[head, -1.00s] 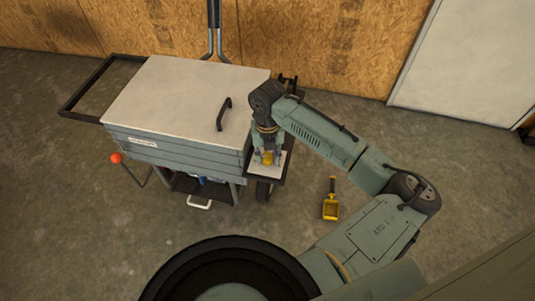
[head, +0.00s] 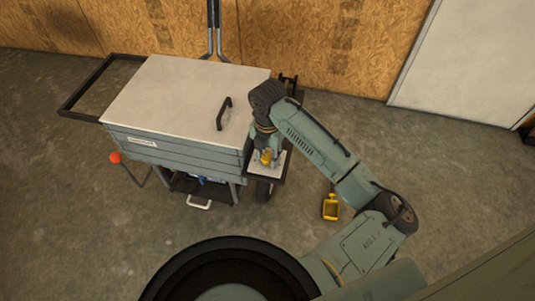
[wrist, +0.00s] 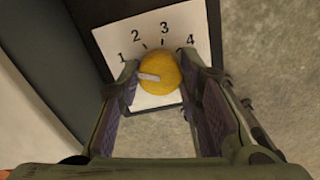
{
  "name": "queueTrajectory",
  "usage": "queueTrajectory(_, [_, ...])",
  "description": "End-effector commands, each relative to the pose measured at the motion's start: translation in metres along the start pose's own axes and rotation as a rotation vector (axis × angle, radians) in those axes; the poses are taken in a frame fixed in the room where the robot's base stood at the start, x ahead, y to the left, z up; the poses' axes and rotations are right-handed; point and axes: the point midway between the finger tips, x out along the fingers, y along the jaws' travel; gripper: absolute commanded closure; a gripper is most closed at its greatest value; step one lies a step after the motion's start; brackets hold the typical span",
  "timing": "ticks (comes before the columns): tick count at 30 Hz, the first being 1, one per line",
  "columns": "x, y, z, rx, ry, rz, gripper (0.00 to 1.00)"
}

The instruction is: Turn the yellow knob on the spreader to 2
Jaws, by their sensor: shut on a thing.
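The spreader (head: 185,95) is a grey box with a pale lid at the left of the head view. A white dial plate (head: 257,168) sits on its right end. The yellow knob (head: 266,157) stands on this plate; the wrist view shows it from above (wrist: 163,67). Numbers 1 to 4 run around the knob's far side. The white mark (wrist: 149,77) on the knob points left, slightly below the 1. My gripper (wrist: 160,66) is shut on the knob, one finger on each side. In the head view, my gripper (head: 267,152) partly hides the knob and plate.
A yellow scoop (head: 331,207) lies on the concrete floor right of the spreader. A lever with a red-orange ball (head: 115,157) sticks out at the spreader's left. A plywood wall (head: 330,45) stands behind. The floor at the right is mostly clear.

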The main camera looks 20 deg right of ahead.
Motion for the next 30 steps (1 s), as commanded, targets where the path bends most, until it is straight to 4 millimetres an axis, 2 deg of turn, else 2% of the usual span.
queueTrajectory(18, [0.0001,0.0006,-0.0005,0.55,0.001,0.002,0.95])
queueTrajectory(30, [-0.0003,-0.0005,0.0,0.734,-0.001,0.0,0.95])
